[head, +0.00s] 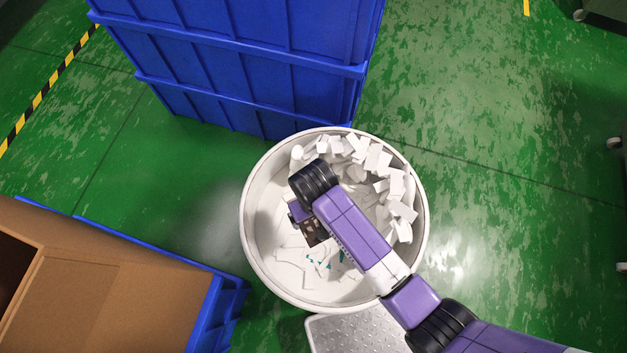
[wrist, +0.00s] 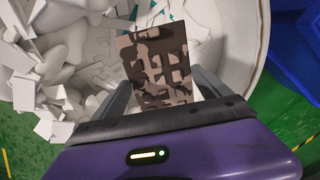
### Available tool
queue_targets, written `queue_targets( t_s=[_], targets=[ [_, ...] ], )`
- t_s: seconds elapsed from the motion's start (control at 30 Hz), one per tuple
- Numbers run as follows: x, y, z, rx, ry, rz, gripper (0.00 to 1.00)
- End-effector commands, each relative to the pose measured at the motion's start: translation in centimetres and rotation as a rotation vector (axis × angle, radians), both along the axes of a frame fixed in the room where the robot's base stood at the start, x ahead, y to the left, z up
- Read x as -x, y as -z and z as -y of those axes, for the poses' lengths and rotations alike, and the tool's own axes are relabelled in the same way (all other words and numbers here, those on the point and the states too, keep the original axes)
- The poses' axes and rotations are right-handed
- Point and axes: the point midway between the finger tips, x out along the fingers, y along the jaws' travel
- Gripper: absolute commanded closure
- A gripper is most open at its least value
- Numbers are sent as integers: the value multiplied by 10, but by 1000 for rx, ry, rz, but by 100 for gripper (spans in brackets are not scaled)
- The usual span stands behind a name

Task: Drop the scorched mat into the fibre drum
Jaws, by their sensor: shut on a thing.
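The scorched mat (wrist: 158,62) is a flat brown piece with dark burnt patches. In the wrist view it stands between the two fingers of my gripper (wrist: 158,92), which is shut on it. In the head view a small part of the mat (head: 314,234) shows beside my wrist, over the drum. The fibre drum (head: 257,262) is a wide, round white container with an open top, also in the wrist view (wrist: 232,62). My gripper is above the drum's opening, inside its rim as seen from above. My arm hides part of the drum's inside.
White foam pieces (head: 398,200) heap along the drum's far right side, with flat scraps at its near side. Stacked blue crates (head: 240,75) stand just behind the drum. A cardboard box (head: 75,300) is at lower left. A metal tread plate (head: 350,335) lies in front.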

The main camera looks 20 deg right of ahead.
Motion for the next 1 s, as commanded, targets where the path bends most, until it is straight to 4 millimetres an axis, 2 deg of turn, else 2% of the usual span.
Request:
queue_targets(
  t_s=[0.03, 0.1, 0.4, 0.43, 0.47, 0.77, 0.87, 1.0],
  targets=[
    [0, 8, 0, 0, 0, 1, 59],
    [0, 10, 0, 0, 0, 1, 59],
    [0, 9, 0, 0, 1, 0, 59],
    [0, 9, 0, 0, 1, 0, 7],
    [0, 9, 0, 0, 1, 0, 2],
    [0, 7, 0, 0, 1, 0, 0],
    [-1, -3, 0, 0, 1, 2, 0],
    [-1, -26, 0, -2, 2, 3, 0]
  ],
)
